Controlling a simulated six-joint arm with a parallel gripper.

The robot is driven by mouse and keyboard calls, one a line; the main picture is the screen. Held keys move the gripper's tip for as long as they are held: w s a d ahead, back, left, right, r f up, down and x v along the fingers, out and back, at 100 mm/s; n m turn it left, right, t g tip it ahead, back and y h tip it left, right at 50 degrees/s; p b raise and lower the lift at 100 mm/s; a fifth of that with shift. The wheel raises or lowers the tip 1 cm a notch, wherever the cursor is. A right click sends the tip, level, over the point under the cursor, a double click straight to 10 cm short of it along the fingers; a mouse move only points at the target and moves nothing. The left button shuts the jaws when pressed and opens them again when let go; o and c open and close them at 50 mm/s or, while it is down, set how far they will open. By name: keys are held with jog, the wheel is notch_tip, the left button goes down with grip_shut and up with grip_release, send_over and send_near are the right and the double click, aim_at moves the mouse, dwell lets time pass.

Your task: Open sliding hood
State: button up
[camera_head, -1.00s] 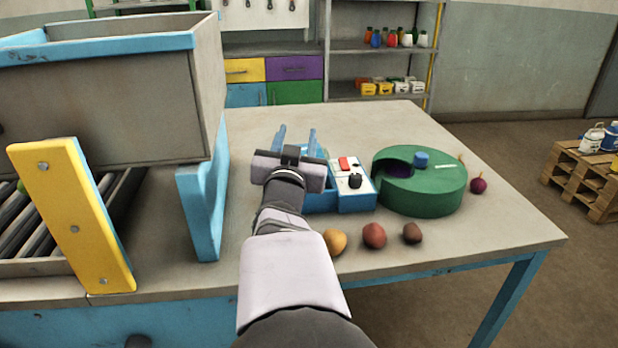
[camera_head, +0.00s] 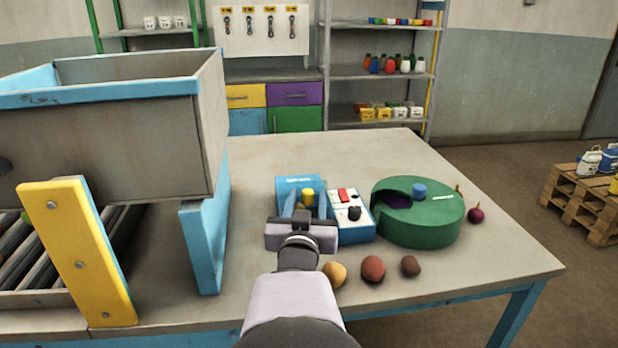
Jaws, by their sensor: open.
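A blue box-like unit (camera_head: 297,182) with a yellow knob (camera_head: 308,197) stands on the table; its near part is hidden behind my gripper. A white-topped control box (camera_head: 352,225) with a red button and a black knob adjoins it on the right. Further right is a round green housing (camera_head: 420,230) with a blue knob (camera_head: 419,190) and a dark opening on its left. I cannot tell for certain which part is the sliding hood. My gripper (camera_head: 305,206) is open and empty, its fingers to either side of the yellow knob in the picture; contact cannot be told.
A yellow round item (camera_head: 334,274), a red one (camera_head: 373,269) and a brown one (camera_head: 411,266) lie near the table's front. A purple one (camera_head: 476,215) lies right of the green housing. A large grey bin (camera_head: 110,135) stands at left. The table (camera_head: 390,155) is clear behind.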

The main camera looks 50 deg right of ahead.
aim_at(309, 185)
jog(key=shift+w+d+r+p, duration=0.15)
jog(key=shift+w+d+p, duration=0.3)
jog(key=shift+p, duration=1.55)
jog(key=shift+p+x, duration=0.75)
jog(key=shift+x, duration=1.6)
jog(key=shift+s, duration=0.1)
